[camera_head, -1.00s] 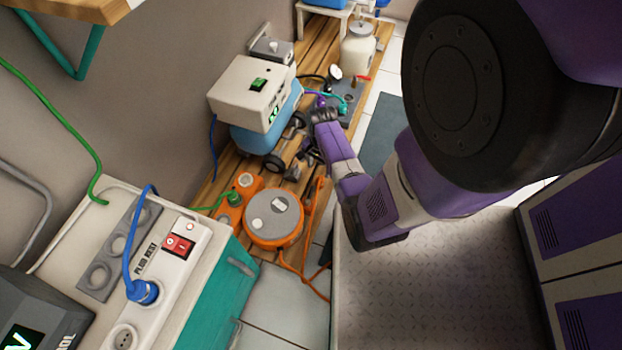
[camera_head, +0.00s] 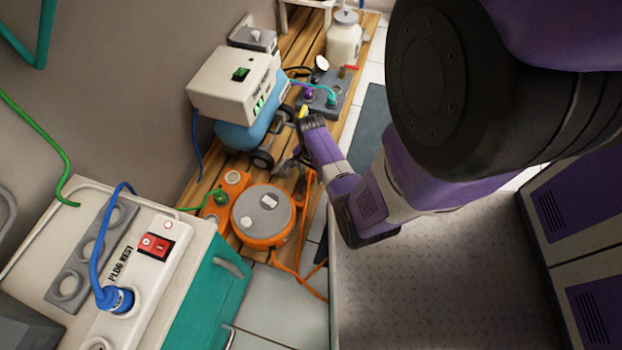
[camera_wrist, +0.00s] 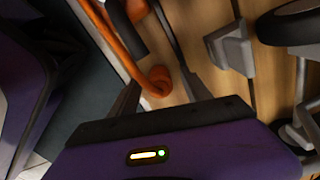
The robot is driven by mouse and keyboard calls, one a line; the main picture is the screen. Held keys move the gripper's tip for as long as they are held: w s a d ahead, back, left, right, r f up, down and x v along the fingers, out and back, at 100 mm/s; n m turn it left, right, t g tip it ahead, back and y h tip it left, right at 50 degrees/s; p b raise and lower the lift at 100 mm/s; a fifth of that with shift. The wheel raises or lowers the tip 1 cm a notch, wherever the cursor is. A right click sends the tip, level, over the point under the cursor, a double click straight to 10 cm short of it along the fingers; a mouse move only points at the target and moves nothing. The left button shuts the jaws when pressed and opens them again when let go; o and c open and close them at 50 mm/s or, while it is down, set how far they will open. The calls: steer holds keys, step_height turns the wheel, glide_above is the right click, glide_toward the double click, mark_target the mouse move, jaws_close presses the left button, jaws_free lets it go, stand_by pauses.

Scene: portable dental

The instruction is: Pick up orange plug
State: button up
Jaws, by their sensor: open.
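My gripper (camera_head: 292,166) is open and reaches down over the wooden platform, beside the orange cable reel (camera_head: 262,216). An orange cable (camera_head: 309,186) runs past the gripper and down the platform's right side. In the wrist view, the orange cable (camera_wrist: 128,48) loops at the upper left, close to the dark gripper body (camera_wrist: 180,142), and a dark rod-like part crosses it. I cannot pick out the orange plug with certainty; the gripper and arm hide part of the area around the cable. I see nothing clearly held.
A white-and-blue wheeled unit (camera_head: 236,88) stands just left of the gripper, its wheel (camera_head: 262,159) close by. A green plug (camera_head: 221,197) sits on an orange socket block. A grey panel with cables (camera_head: 322,98) lies beyond. A teal cabinet (camera_head: 188,290) holds a power strip with a blue plug (camera_head: 114,299).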

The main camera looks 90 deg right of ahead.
mark_target(311, 172)
jaws_close()
steer(key=shift+r, duration=0.2)
step_height(311, 172, up, 20)
steer(key=p, duration=1.1)
steer(key=shift+f, duration=0.15)
